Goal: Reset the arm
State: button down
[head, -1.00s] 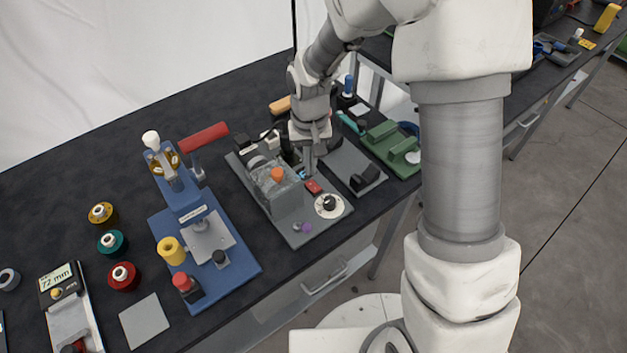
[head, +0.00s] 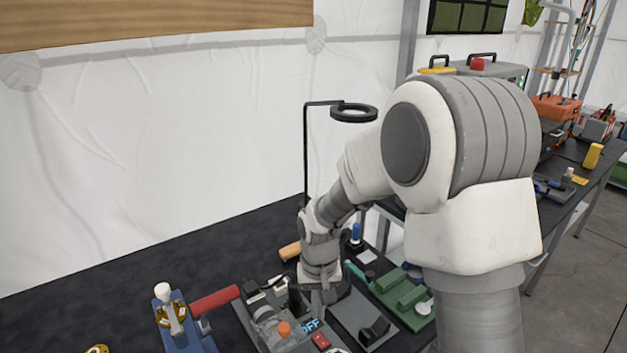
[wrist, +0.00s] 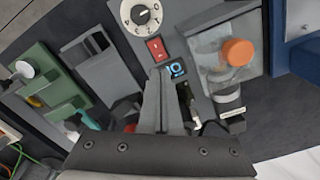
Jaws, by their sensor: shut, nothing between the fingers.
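My gripper (wrist: 158,100) is shut and empty, with its two fingers together in the wrist view. It hangs over the grey machine plate, close to a small blue-lit display (wrist: 176,69) and a red switch (wrist: 156,48). In the head view the display (head: 309,325) reads OFF. My arm reaches down to the table from the right, and its gripper end (head: 326,292) is partly hidden by its own wrist. A dial (wrist: 141,14) and an orange knob (wrist: 238,52) show on the machine in the wrist view.
A blue press with a red handle (head: 214,300) stands left of the machine. A green fixture (head: 405,292) lies to the right. A ring lamp (head: 353,113) on a thin post rises behind my arm. The dark table (head: 120,270) is clear at the back left.

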jog(key=s+d+r+t, duration=0.2)
jog(key=s+d+r, duration=0.35)
jog(key=r, duration=0.45)
jog(key=s+d+r+t, duration=0.2)
jog(key=s+d+r, duration=0.35)
jog(key=r, duration=0.45)
jog(key=s+d+r+t, duration=0.1)
jog(key=s+r, duration=0.1)
jog(key=s, duration=0.5)
jog(key=shift+s+d+r+m+t, duration=0.2)
jog(key=shift+s+m+t, duration=0.1)
jog(key=shift+s+m, duration=0.1)
